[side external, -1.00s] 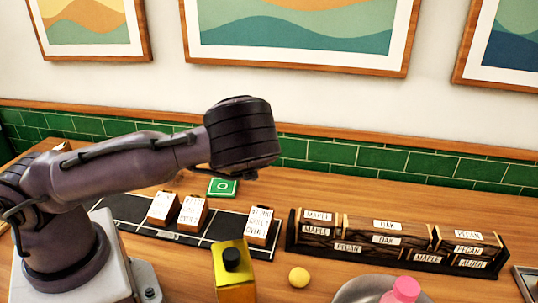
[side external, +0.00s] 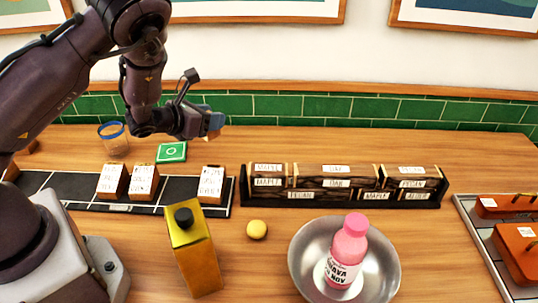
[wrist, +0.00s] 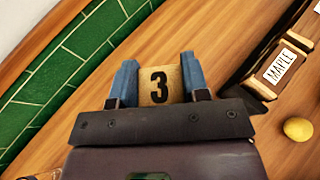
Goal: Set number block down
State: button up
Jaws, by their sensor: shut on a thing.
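My gripper (side external: 211,122) is in the air above the back of the counter, to the right of the green square card. It is shut on a number block, whose tan face with a black 3 (wrist: 160,86) shows between the blue fingers in the wrist view. In the side view only a small orange-brown part of the block (side external: 216,122) shows at the fingertips.
A black tray (side external: 60,185) holds several labelled blocks. A dark rack (side external: 243,190) holds labelled wood pieces. A yellow ball (side external: 257,229), gold bottle (side external: 192,255), pink bottle (side external: 348,250) in a steel bowl (side external: 305,262), blue-rimmed glass (side external: 114,143) and green card (side external: 171,152) stand around.

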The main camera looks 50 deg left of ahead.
jog(key=w+d+r+m+g+h, duration=0.1)
jog(key=d+r+m+h, duration=0.1)
jog(key=d+m+h, duration=0.35)
jog(key=shift+n, duration=0.25)
jog(key=w+f, duration=0.3)
jog(key=w, duration=0.1)
jog(key=w+f, duration=0.3)
jog(key=w, duration=0.2)
jog(key=w+f, duration=0.4)
jog(key=shift+w, duration=0.25)
jog(key=shift+w+f, duration=0.2)
jog(key=shift+f, duration=1.45)
jog(key=shift+f, duration=0.15)
jog(key=o, duration=0.9)
